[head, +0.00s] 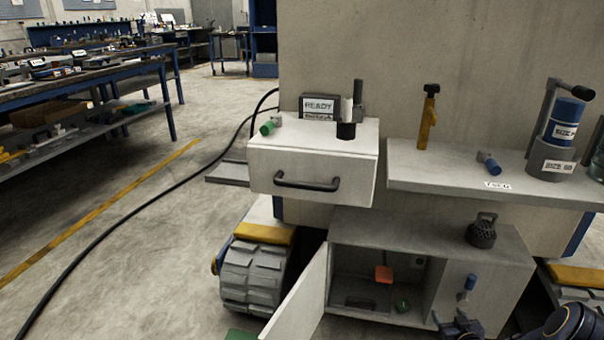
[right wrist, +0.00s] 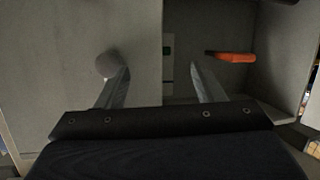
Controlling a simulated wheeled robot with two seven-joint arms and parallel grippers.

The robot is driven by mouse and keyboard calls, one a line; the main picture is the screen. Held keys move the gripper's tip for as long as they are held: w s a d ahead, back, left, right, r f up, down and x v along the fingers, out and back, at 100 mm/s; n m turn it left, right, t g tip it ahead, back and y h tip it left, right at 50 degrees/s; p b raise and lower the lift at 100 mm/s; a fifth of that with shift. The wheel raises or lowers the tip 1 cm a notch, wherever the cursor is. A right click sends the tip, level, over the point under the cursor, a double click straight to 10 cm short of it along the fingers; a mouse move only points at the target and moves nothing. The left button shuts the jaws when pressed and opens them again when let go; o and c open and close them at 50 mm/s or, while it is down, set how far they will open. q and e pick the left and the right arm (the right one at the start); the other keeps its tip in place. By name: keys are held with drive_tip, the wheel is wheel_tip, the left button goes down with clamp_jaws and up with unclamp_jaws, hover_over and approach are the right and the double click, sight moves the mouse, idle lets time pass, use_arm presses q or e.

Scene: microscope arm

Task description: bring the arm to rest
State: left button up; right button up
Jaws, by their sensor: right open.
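My right gripper (head: 458,326) is at the bottom right in the head view, low in front of the cabinet (head: 440,243). Its forearm runs off the lower right edge. In the right wrist view the two fingers of this gripper (right wrist: 160,84) stand wide apart with nothing between them. A rounded grey knob (right wrist: 107,63) shows close beside the left finger; I cannot tell whether they touch. An orange object (right wrist: 232,57) lies beyond the right finger, inside the cabinet; it also shows in the head view (head: 384,274). My left gripper is not in view.
The cabinet's white door (head: 300,297) stands open on the left. A dark kettlebell-shaped weight (head: 482,231) sits on top. The floor at left is mostly clear.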

drive_tip(key=s+a+r+m+g, duration=0.1)
drive_tip(key=s+a+r+g, duration=0.15)
drive_tip(key=r, duration=0.95)
drive_tip(key=s+a+r+m+g, duration=0.15)
drive_tip(key=s+r, duration=0.25)
drive_tip(key=r, duration=0.7)
drive_tip(key=s+a+r+g+y+p, duration=0.1)
drive_tip(key=s+a+r+g, duration=0.15)
drive_tip(key=s+a, duration=0.6)
drive_tip(key=s+a+r+g+y, duration=0.1)
drive_tip(key=s+a+r+y, duration=0.3)
drive_tip(key=s, duration=0.8)
drive_tip(key=s+a+r+g+h+p, duration=0.1)
drive_tip(key=s+a+r, duration=0.1)
drive_tip(key=s+a, duration=0.65)
wheel_tip(320, 180, up, 37)
drive_tip(key=s+d+p, duration=0.1)
drive_tip(key=p, duration=3.6)
drive_tip(key=shift+d+f, duration=0.2)
drive_tip(key=shift+d, duration=0.15)
drive_tip(key=shift+s, duration=0.1)
